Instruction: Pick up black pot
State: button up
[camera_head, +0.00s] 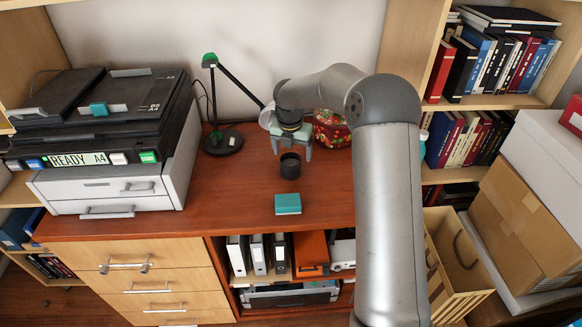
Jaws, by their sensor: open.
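The black pot (290,167) is a small dark cylinder, upright on the reddish-brown desk top (240,195). My gripper (291,149) is just above and behind the pot in the picture, pointing down, with its fingers apart. The pot's rim shows close under the fingers. I cannot tell whether the fingers reach around the pot or touch it. My grey arm comes from the lower right and hides part of the desk's right side.
A teal box (288,204) lies in front of the pot. A black and green desk lamp (223,141) stands at the left, beside a large printer (110,150). A red patterned object (331,130) sits behind right. The desk between printer and pot is clear.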

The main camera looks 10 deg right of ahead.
jog(key=shift+w+a+f+p, duration=0.1)
jog(key=shift+w+f+p, duration=0.1)
jog(key=shift+f, duration=0.9)
jog(key=shift+w+d+f+p, duration=0.1)
jog(key=shift+w+f+p, duration=0.1)
jog(key=shift+f, duration=0.95)
jog(key=shift+w+a+f+p, duration=0.1)
jog(key=shift+w+f+p, duration=0.1)
jog(key=shift+f, duration=0.9)
jog(key=c, duration=1.1)
